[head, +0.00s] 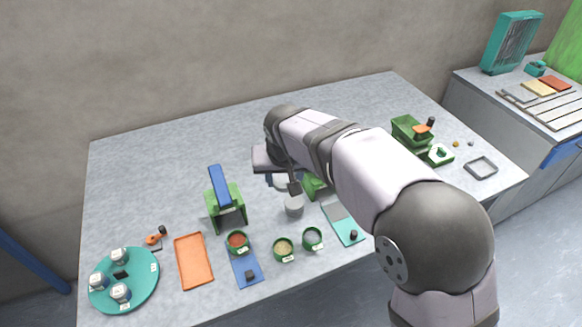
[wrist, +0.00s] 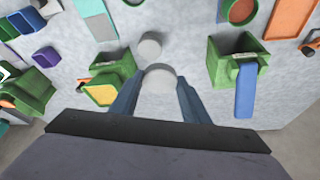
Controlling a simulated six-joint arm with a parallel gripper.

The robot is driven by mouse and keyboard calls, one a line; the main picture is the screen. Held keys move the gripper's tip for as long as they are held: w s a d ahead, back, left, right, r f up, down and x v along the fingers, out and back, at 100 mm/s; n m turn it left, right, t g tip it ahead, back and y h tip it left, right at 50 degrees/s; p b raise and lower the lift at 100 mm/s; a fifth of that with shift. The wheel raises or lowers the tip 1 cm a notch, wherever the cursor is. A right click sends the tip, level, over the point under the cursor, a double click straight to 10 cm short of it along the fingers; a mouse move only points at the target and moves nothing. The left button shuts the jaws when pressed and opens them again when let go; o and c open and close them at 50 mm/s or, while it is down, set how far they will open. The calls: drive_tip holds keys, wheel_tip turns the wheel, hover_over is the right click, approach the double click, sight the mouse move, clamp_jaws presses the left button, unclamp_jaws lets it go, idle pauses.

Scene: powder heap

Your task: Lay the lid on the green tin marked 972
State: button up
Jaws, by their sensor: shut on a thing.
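My gripper (wrist: 160,92) is shut on a grey round lid (wrist: 160,79), which sits between its two blue-grey fingers. In the head view the lid (head: 281,183) is partly hidden by my wrist. Three open green tins stand near the table's front edge: one with red powder (head: 238,242), one with tan powder (head: 283,249) and one with grey contents (head: 312,238). Their labels are too small to read, so I cannot tell which is 972. The lid is behind the tins, apart from them. The red-powder tin also shows in the wrist view (wrist: 241,10).
A grey round block (head: 294,206) stands between the lid and the tins. A green holder with a blue flap (head: 226,205) is to its left. An orange tray (head: 194,261) and a teal turntable (head: 124,280) lie further left. A teal plate (head: 346,226) is right of the tins.

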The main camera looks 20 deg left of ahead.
drive_tip(key=s+a+n+g+y+p, duration=0.1)
drive_tip(key=s+a+n+p, duration=0.15)
drive_tip(key=n, duration=0.25)
drive_tip(key=n+g+p, duration=0.6)
drive_tip(key=n+p, duration=0.1)
drive_tip(key=n, duration=0.8)
hover_over(239, 231)
drive_tip(key=s+d, duration=0.1)
drive_tip(key=s, duration=0.1)
drive_tip(key=f, duration=0.1)
drive_tip(key=shift+w+d+f+y, duration=0.15)
drive_tip(key=shift+d+y, duration=0.05)
drive_tip(key=shift+y, duration=0.1)
drive_tip(key=shift+f, duration=0.15)
drive_tip(key=shift+f+b, duration=1.5)
drive_tip(key=shift+f, duration=0.95)
drive_tip(key=shift+f+b, duration=0.55)
drive_tip(key=shift+b, duration=0.05)
drive_tip(key=shift+b, duration=0.6)
drive_tip(key=shift+f+b, duration=0.55)
